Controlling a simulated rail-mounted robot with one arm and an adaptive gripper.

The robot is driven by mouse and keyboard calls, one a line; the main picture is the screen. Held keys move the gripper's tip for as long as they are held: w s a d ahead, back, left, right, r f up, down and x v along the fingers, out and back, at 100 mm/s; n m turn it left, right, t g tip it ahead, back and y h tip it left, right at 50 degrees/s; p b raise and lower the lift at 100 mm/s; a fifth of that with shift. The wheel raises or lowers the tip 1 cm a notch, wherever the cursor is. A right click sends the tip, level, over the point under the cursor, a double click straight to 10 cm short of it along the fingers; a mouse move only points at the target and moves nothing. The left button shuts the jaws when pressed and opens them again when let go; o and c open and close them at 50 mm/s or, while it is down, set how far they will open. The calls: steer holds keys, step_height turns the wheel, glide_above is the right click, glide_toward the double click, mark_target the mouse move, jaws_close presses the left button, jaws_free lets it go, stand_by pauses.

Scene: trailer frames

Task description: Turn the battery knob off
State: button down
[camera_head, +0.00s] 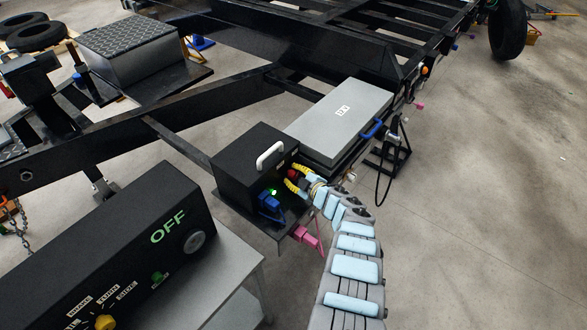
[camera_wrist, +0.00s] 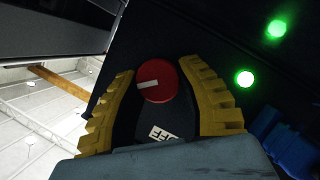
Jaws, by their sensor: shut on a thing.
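The battery knob (camera_wrist: 156,82) is a round red dial with a white pointer mark. In the wrist view the mark points left, and a white label (camera_wrist: 163,134) reading "FF", its first letter hidden or cut off, lies below the knob. The knob also shows as a small red spot in the head view (camera_head: 292,173), on the side of the black battery box (camera_head: 250,150). My gripper (camera_wrist: 157,72) has its two yellow ribbed fingers on either side of the knob, shut on it. In the head view my gripper (camera_head: 297,178) reaches the box from the lower right.
Two lit green lights (camera_wrist: 244,78) and a blue plug (camera_head: 270,201) sit beside the knob. The box has a white handle (camera_head: 270,155). A grey case (camera_head: 335,125) stands behind it. A black control panel (camera_head: 110,245) fills the lower left. The floor at right is clear.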

steer(key=shift+a+f+n+t, duration=0.1)
steer(key=shift+f+n+t, duration=0.1)
steer(key=shift+n+t, duration=0.45)
steer(key=n+b, duration=0.1)
steer(key=n+t+b, duration=0.1)
steer(key=shift+s+f+n, duration=0.1)
steer(key=shift+f+n, duration=0.25)
steer(key=shift+f, duration=0.05)
steer(key=n+t+b, duration=0.1)
steer(key=n+b, duration=0.1)
steer(key=b, duration=0.2)
steer(key=n+b, duration=0.1)
steer(key=b, duration=0.1)
steer(key=shift+r+n+t+b, duration=0.2)
steer(key=shift+n+t+b, duration=0.1)
steer(key=shift+n+t, duration=0.1)
steer(key=shift+r, duration=0.1)
steer(key=c, duration=0.6)
jaws_free()
steer(key=shift+r, duration=0.1)
steer(key=shift+c, duration=0.2)
